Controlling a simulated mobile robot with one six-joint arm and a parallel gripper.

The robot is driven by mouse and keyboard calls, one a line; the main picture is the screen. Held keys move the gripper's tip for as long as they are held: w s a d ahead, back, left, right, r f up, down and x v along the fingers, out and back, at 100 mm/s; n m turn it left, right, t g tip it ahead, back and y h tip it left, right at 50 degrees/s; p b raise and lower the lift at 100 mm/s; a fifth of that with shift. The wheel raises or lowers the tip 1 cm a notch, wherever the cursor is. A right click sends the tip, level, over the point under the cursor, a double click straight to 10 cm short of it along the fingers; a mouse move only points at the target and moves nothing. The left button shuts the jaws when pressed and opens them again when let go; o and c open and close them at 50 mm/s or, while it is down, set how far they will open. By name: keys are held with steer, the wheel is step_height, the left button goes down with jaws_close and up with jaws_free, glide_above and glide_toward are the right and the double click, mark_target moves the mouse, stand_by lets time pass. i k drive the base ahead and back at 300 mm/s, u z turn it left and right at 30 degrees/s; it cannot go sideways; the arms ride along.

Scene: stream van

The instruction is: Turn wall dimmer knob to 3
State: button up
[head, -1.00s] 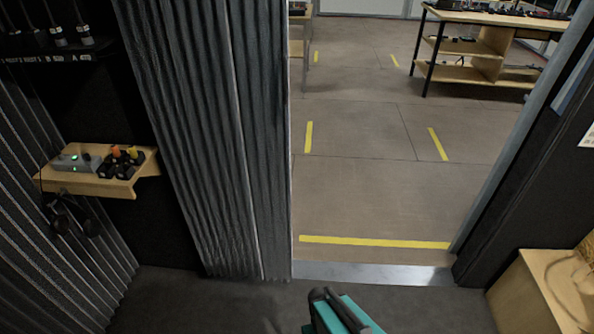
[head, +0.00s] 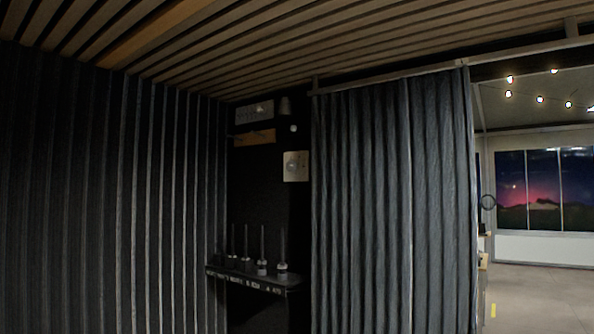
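A pale square wall plate (head: 296,166) is on the dark back wall in the head view, just left of the curtain. A small round knob shows on it, likely the dimmer, but its markings are too small to read. My gripper is not in view now.
A dark shelf (head: 254,279) with several upright rods on it is below the plate. A grey box (head: 254,112) and a wooden strip (head: 254,138) are above it. A dark pleated curtain (head: 390,210) hangs to the right, with an open doorway beyond it.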

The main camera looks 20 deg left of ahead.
mark_target(291, 166)
steer(key=z, duration=0.55)
steer(key=k, duration=0.15)
steer(key=u, duration=2.45)
steer(key=i, duration=0.9)
